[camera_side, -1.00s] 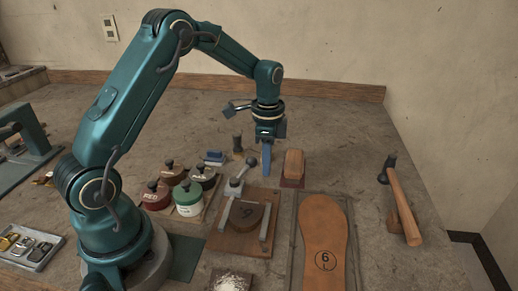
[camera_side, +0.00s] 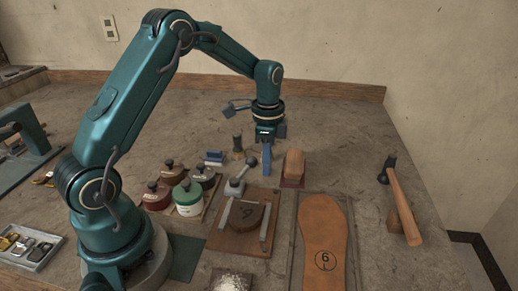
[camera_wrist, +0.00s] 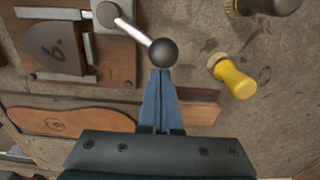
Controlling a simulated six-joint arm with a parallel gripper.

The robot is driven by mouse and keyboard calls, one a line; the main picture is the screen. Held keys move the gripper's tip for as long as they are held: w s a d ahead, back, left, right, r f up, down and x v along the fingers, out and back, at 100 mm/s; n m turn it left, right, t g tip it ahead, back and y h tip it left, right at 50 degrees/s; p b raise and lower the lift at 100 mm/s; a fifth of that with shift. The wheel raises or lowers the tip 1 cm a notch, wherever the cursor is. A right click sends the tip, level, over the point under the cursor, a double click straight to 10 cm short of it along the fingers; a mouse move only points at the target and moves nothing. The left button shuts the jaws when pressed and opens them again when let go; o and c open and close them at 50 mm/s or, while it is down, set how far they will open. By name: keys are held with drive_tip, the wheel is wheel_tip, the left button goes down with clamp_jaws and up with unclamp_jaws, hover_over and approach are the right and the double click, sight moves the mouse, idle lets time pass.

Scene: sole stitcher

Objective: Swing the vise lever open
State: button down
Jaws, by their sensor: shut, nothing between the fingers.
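The vise sits on a brown wooden board (camera_side: 222,240), with grey bars around a dark block marked 6 (camera_side: 246,216). Its lever (camera_side: 243,175) rises from a grey pivot and ends in a dark ball knob (camera_side: 251,161). In the wrist view the lever (camera_wrist: 135,30) runs from the pivot (camera_wrist: 106,14) down right to the knob (camera_wrist: 163,53). My gripper (camera_side: 266,174) points down, just right of the knob in the side view. In the wrist view its blue fingers (camera_wrist: 160,74) are together and empty, tips right at the knob. I cannot tell whether they touch it.
A wooden-topped block (camera_side: 293,165) stands close to the right of my gripper. Several lidded pots (camera_side: 188,198) stand left of the vise. A sole (camera_side: 323,240) and a hammer (camera_side: 402,205) lie to the right. A yellow-handled tool (camera_wrist: 234,80) shows in the wrist view.

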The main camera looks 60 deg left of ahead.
drive_tip(key=shift+s+a, duration=0.1)
drive_tip(key=shift+s+a, duration=0.35)
drive_tip(key=shift+a, duration=0.2)
drive_tip(key=shift+s+a, duration=0.3)
drive_tip(key=shift+a, duration=0.2)
drive_tip(key=shift+s+a, duration=1)
drive_tip(key=shift+s+a, duration=0.3)
drive_tip(key=shift+s, duration=0.35)
drive_tip(key=shift+s+a, duration=0.25)
drive_tip(key=shift+s, duration=0.4)
